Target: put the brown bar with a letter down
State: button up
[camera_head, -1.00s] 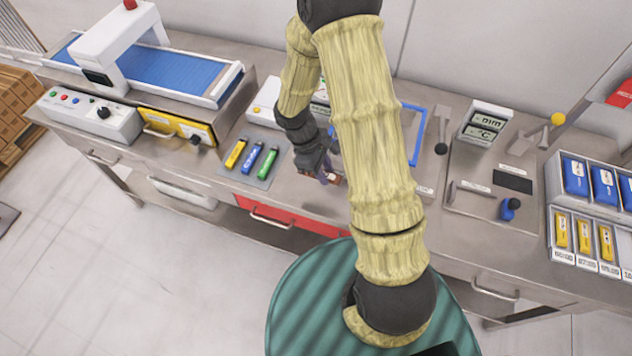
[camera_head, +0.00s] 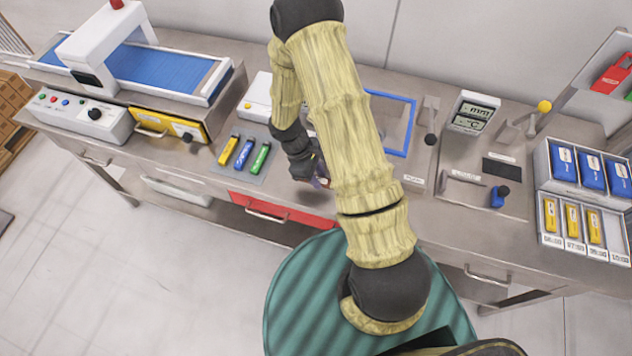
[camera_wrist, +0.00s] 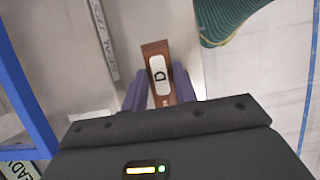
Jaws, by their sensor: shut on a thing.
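The brown bar (camera_wrist: 156,50) shows in the wrist view, with a white label bearing the letter D. My gripper (camera_wrist: 160,88) is shut on it, one purple finger on each side of the bar. In the head view my gripper (camera_head: 320,181) is over the front part of the steel bench, above the red drawer, and my arm hides most of it. The bar itself is hardly visible there. I cannot tell from these views how far the bar is from the bench top.
A grey mat (camera_head: 225,164) with yellow, blue and green sticks lies left of my gripper. A blue frame (camera_head: 411,127) stands behind my arm. A box of blue packs (camera_head: 544,160) is at the right.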

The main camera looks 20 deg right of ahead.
jog(key=shift+s, duration=0.1)
jog(key=shift+f, duration=0.35)
jog(key=shift+f+p, duration=0.5)
jog(key=shift+f, duration=1.2)
jog(key=shift+f, duration=0.15)
jog(key=o, duration=1)
jog(key=shift+o, duration=0.2)
jog(key=b+v, duration=0.3)
jog(key=v, duration=0.9)
jog(key=shift+a, duration=0.1)
